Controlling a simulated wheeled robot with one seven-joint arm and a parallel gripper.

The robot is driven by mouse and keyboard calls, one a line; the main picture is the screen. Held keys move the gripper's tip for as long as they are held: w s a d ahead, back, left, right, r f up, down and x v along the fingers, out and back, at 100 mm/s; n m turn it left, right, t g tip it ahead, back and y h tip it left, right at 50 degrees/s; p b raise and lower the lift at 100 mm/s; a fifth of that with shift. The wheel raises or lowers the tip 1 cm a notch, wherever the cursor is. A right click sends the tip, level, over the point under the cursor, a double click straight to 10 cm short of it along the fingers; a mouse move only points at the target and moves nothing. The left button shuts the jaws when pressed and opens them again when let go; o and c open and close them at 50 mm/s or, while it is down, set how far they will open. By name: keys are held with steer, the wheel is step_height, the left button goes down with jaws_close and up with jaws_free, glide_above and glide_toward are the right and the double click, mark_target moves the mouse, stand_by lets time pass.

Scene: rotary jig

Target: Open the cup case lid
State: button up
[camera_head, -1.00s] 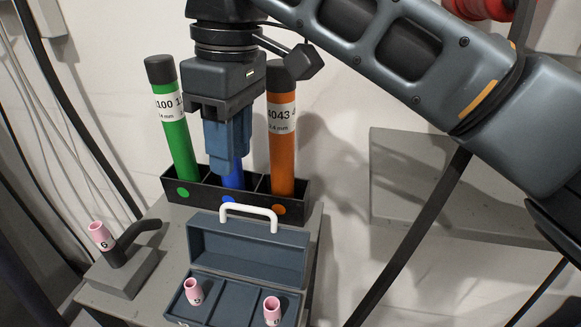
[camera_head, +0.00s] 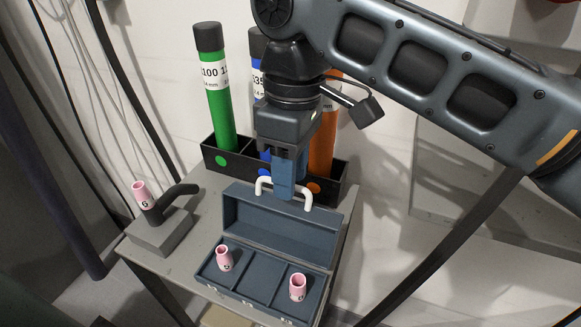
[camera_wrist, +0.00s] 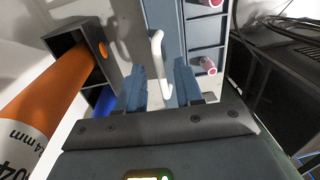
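The dark blue-grey cup case stands on the grey table with its lid (camera_head: 275,225) open and raised at the back. The lid's white handle (camera_head: 262,184) is at the lid's top edge. The case's lower tray (camera_head: 262,275) faces up with its compartments showing. One pink cup (camera_head: 224,258) stands in the left compartment and another pink cup (camera_head: 298,287) in the right. My gripper (camera_head: 286,190) points down at the handle. In the wrist view my gripper's blue fingers (camera_wrist: 160,88) are apart on either side of the handle (camera_wrist: 157,55), with gaps showing.
A black rack (camera_head: 213,158) with green (camera_head: 222,110), blue and orange tubes (camera_head: 322,150) stands close behind the case. A grey block (camera_head: 162,232) with a dark torch and a pink cup (camera_head: 143,195) is at the left. The wall is behind.

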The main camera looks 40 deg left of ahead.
jaws_close()
stand_by(1.4)
